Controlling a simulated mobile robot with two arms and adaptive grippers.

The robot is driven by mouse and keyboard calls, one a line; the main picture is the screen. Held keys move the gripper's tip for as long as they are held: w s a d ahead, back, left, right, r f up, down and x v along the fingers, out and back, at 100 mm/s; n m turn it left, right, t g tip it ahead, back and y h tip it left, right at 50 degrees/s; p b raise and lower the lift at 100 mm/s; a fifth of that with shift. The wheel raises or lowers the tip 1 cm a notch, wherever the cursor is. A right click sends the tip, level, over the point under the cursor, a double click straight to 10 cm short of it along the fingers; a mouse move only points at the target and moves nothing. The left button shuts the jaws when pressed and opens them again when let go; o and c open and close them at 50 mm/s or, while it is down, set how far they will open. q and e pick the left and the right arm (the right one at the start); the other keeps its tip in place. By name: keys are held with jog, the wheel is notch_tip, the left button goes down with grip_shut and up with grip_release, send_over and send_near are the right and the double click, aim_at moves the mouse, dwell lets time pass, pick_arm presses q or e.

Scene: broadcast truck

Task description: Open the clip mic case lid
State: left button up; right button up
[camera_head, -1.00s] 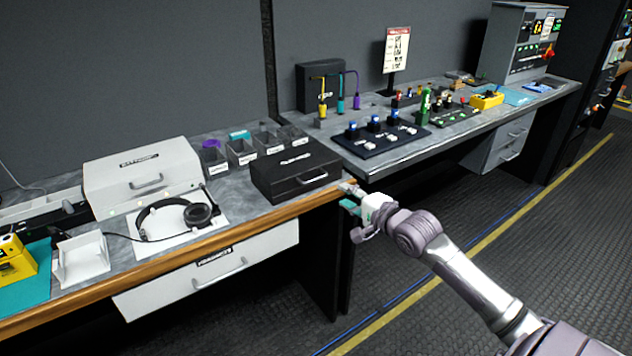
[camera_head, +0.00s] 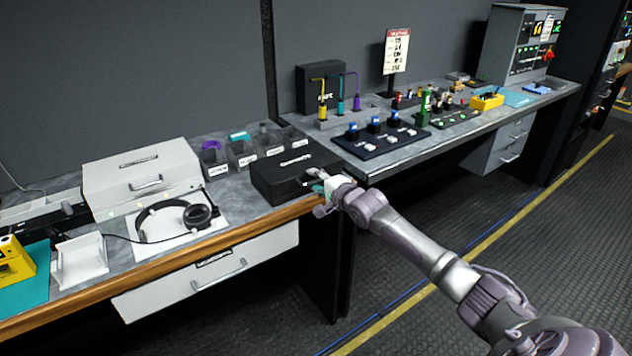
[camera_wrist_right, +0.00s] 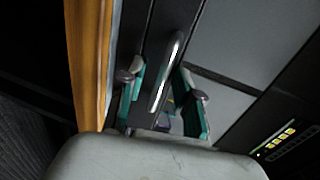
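A black case (camera_head: 280,178) with a shut lid sits at the right end of the wood-edged bench. I take it as the clip mic case, but its label is too small to read. My right gripper (camera_head: 316,181) is at its front and covers most of the handle. In the right wrist view the bright metal handle (camera_wrist_right: 168,70) lies between the two teal-padded fingers of my right gripper (camera_wrist_right: 165,98). The fingers are open, with a gap on both sides of the handle. My left gripper is out of view.
A white case (camera_head: 140,178) and a headset (camera_head: 178,219) on a white mat are to the left. Small labelled bins (camera_head: 242,152) stand behind the black case. A second bench (camera_head: 420,150) with button panels is to the right.

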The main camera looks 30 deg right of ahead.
jog(key=shift+c, duration=0.3)
grip_shut()
